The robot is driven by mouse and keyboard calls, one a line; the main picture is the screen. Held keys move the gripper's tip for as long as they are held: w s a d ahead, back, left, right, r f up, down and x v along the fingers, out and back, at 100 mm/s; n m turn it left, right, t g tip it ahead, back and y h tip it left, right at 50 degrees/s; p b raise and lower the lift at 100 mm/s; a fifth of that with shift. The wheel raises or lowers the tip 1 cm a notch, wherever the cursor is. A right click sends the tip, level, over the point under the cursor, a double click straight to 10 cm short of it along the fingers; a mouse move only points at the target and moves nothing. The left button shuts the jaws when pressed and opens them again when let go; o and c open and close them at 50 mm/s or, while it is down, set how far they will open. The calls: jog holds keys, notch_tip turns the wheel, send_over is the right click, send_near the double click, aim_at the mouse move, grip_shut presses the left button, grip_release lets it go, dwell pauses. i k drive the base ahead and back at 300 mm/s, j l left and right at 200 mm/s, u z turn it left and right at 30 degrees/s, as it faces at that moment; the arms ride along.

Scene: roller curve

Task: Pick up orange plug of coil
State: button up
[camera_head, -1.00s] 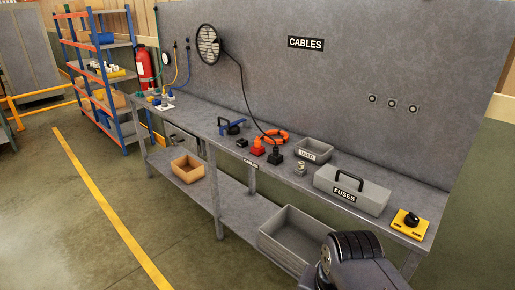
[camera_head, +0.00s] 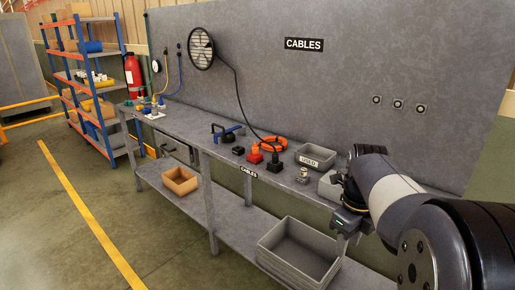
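The orange plug (camera_head: 255,154) stands on the workbench near the front edge, above the CABLES label. The orange coil (camera_head: 274,144) lies just behind and to its right. A black plug (camera_head: 275,161) with a black cable stands to its right, close by. My gripper (camera_head: 340,228) is at the right, by the bench's front edge, well apart from the orange plug. Its fingers are small and dark, and I cannot tell if they are open or shut. My arm hides most of the fuses box and the yellow switch.
A grey USED tray (camera_head: 315,157) and a small metal can (camera_head: 303,175) stand between the plugs and my arm. A blue-handled tool (camera_head: 227,133) and a small black block (camera_head: 238,150) are to the left. A grey bin (camera_head: 300,250) sits on the lower shelf.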

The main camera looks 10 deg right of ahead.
aim_at(255, 148)
jog(key=i+j+z, duration=0.25)
jog(key=i+j, duration=0.3)
jog(key=i+j+z, duration=0.15)
jog(key=i+j, duration=0.15)
jog(key=i+j+z, duration=0.15)
jog(key=i+j, duration=0.2)
jog(key=i+j+z, duration=0.1)
jog(key=i+j, duration=0.2)
jog(key=i+j+z, duration=0.15)
jog(key=j, duration=0.3)
jog(key=i+j+z, duration=0.15)
jog(key=i+j, duration=0.2)
jog(key=i+j+z, duration=0.1)
jog(key=j, duration=0.45)
jog(key=i, duration=0.1)
